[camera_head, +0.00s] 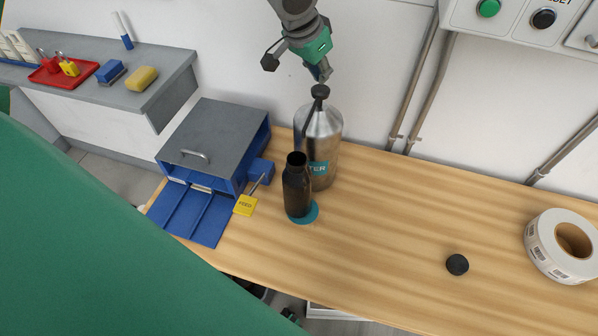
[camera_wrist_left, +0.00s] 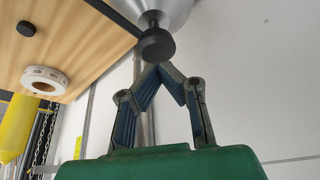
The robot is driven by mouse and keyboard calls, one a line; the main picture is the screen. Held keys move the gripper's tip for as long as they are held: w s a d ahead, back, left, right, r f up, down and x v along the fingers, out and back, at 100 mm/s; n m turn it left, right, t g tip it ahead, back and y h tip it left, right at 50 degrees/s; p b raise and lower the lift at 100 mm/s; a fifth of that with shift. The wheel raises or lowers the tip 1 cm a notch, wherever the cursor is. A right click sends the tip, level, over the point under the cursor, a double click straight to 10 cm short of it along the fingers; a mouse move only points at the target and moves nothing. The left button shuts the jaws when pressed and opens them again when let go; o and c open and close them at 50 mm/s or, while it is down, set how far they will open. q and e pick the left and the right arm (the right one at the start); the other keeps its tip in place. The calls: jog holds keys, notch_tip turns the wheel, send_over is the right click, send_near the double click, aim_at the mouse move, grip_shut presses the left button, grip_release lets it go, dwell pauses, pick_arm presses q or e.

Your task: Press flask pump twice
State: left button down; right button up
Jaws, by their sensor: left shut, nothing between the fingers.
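A steel flask (camera_head: 325,130) with a teal label stands upright at the back of the wooden table. Its black pump knob (camera_head: 320,91) sits on top, with a dark spout reaching down toward the bottle. A black open-mouthed bottle (camera_head: 297,188) stands in front of the flask on a teal coaster (camera_head: 304,218). My left gripper (camera_head: 322,76) is shut and empty, fingertips just above the knob; contact is unclear. In the left wrist view, the shut fingertips (camera_wrist_left: 162,67) are close to the knob (camera_wrist_left: 157,45). My right gripper is out of view.
A black cap (camera_head: 457,264) and a label roll (camera_head: 540,255) lie right. The table's middle is clear. Pipes (camera_head: 420,90) run along the wall behind.

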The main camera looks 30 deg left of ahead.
pick_arm(q)
jog(key=shift+r, duration=0.1)
notch_tip(320, 180, up, 5)
jog(key=p, duration=0.4)
jog(key=shift+f+p, duration=0.2)
jog(key=shift+p, duration=0.1)
jog(key=shift+r, duration=0.7)
jog(key=shift+f, duration=0.1)
